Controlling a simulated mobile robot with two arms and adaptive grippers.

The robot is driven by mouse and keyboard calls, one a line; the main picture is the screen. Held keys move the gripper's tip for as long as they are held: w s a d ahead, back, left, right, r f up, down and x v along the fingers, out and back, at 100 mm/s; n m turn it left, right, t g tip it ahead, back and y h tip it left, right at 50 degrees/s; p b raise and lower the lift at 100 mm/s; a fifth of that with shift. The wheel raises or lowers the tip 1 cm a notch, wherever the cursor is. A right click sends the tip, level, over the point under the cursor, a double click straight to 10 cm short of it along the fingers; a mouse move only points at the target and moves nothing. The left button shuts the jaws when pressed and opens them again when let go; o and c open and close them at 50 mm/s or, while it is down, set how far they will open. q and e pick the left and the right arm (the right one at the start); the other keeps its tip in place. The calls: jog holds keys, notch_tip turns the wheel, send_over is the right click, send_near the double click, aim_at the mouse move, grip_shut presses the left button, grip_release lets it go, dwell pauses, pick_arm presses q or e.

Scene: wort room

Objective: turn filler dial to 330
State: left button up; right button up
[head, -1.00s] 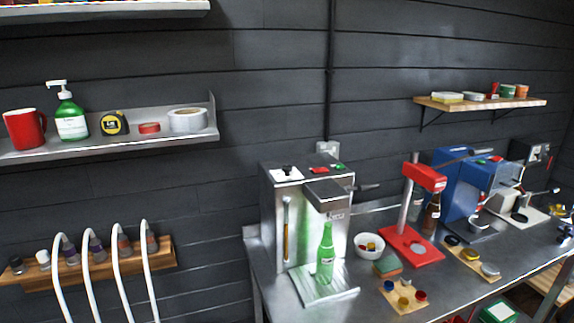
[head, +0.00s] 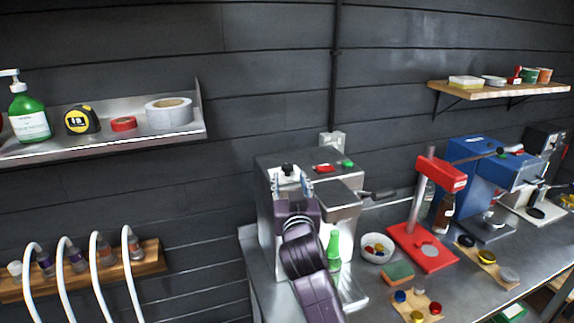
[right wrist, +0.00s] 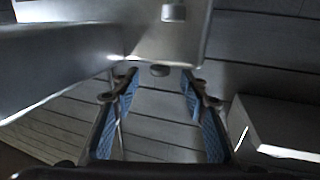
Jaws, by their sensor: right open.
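The filler (head: 265,215) is a steel machine at the left end of the bench in the head view. Its dial (head: 287,169) is a small black knob on a white plate on the top left. My right gripper (head: 291,184) is open in front of the dial, its blue-padded fingers spread just below it in the picture. I cannot tell whether they touch it. The right wrist view also shows the open gripper (right wrist: 160,84), with a small dark round part between the fingertips; I cannot tell what it is. The dial's scale is too small to read. My left gripper is not in view.
A green bottle (head: 333,250) stands at the filler, partly behind my right arm. Red (head: 324,168) and green (head: 348,163) buttons sit right of the dial. A bowl of caps (head: 364,256), a sponge (head: 397,273) and a red capper (head: 411,240) stand to the right.

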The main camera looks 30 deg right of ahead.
aim_at(288, 171)
jog(key=shift+w+d+r, duration=0.2)
jog(key=shift+w+d, duration=0.05)
jog(key=shift+w, duration=0.15)
jog(key=p+x, duration=0.2)
jog(key=x, duration=0.2)
jog(key=shift+w+d, duration=0.15)
jog(key=shift+w, duration=0.25)
jog(key=shift+w+d+f+p, duration=0.1)
jog(key=shift+w+d+p, duration=0.15)
jog(key=shift+p, duration=0.1)
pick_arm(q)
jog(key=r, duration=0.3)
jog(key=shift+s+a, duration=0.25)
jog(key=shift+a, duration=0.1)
pick_arm(e)
jog(key=shift+c, duration=0.7)
jog(key=shift+w, duration=0.1)
grip_shut()
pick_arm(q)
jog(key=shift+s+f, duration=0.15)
